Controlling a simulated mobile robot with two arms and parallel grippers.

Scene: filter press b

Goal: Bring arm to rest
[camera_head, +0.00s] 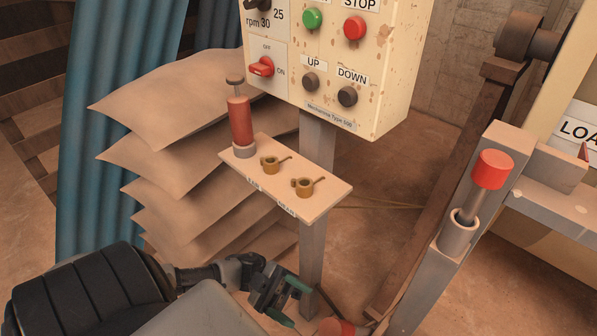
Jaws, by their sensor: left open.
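My left arm (95,292) comes in from the lower left. Its gripper (290,305) is low in front of the small shelf, near the metal post, open, with nothing seen between its green-tipped fingers. It is apart from the shelf above it. My right gripper is not in view.
A control box (335,70) with buttons stands on a post (313,250). Its shelf (325,198) bears a red-handled tool (241,125) and two small brass cups (305,187). Stacked sacks (190,100) lie behind. A red-capped lever (490,170) stands at right.

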